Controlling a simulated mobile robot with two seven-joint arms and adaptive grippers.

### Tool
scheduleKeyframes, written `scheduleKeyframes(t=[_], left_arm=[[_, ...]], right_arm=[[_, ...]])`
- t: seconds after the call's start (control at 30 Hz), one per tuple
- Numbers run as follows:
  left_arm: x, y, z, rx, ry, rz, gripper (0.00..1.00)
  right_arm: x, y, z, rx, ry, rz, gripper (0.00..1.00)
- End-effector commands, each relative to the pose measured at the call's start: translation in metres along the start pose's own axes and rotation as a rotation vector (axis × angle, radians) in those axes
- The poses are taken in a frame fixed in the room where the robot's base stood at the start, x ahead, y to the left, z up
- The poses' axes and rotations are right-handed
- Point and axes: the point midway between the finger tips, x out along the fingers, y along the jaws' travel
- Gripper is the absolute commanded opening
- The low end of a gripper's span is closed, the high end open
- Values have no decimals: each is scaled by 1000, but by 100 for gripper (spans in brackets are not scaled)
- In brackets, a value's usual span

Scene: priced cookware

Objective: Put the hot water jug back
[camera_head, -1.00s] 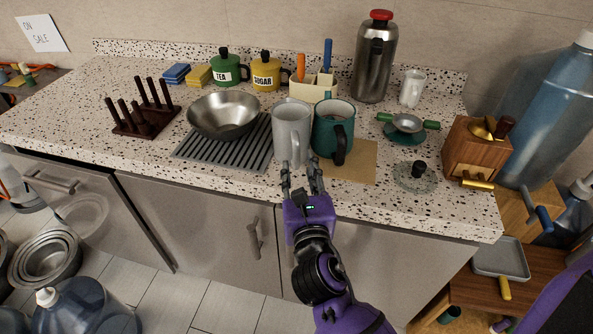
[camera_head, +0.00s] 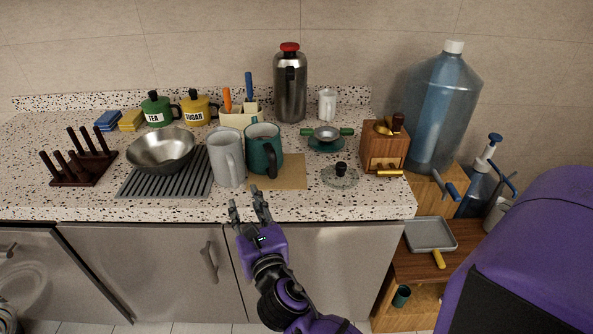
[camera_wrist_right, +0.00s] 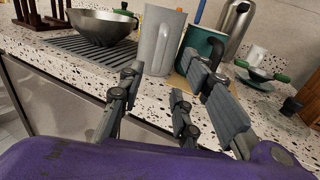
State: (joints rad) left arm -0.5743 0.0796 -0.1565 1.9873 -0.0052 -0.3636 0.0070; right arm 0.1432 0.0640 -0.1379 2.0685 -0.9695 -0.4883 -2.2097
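A pale grey jug (camera_head: 224,160) stands upright at the right end of the ribbed drainer, its handle toward me. A teal jug (camera_head: 262,143) with a dark handle stands right beside it, at the left of a tan mat (camera_head: 290,180). A tall steel flask (camera_head: 290,90) with a red cap stands at the back. I cannot tell which one is the hot water jug. My right gripper (camera_head: 248,199) is open and empty at the counter's front edge, apart from both jugs. The wrist view shows its spread fingers (camera_wrist_right: 163,88) before the grey jug (camera_wrist_right: 158,42). My left gripper is out of view.
A steel bowl (camera_head: 162,152) sits on the drainer (camera_head: 160,188). A glass lid (camera_head: 341,178), a wooden grinder (camera_head: 385,148) and a white mug (camera_head: 327,104) stand to the right. A large blue bottle (camera_head: 440,110) stands beyond the counter's right end.

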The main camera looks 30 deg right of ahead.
Motion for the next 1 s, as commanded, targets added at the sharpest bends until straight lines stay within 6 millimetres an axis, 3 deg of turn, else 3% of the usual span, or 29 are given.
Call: scheduleKeyframes(t=[0.17, 0.27, 0.37, 0.5, 0.7, 0.9, 1.0], left_arm=[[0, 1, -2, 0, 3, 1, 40], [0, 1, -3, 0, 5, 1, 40], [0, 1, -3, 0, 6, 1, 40], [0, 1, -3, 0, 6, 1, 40], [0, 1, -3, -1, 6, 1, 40], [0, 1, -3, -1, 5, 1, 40], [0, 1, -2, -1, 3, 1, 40]], right_arm=[[-4, -2, -10, 47, 21, 2, 32], [-18, -8, -40, 221, 90, 2, 32], [-48, -17, -92, 540, 209, -25, 32], [-110, -33, -167, 1109, 385, -164, 32], [-216, -57, -251, 1906, 511, -555, 32], [-306, -74, -293, 2495, 423, -1003, 32], [-331, -78, -302, 2654, 354, -1150, 32]])
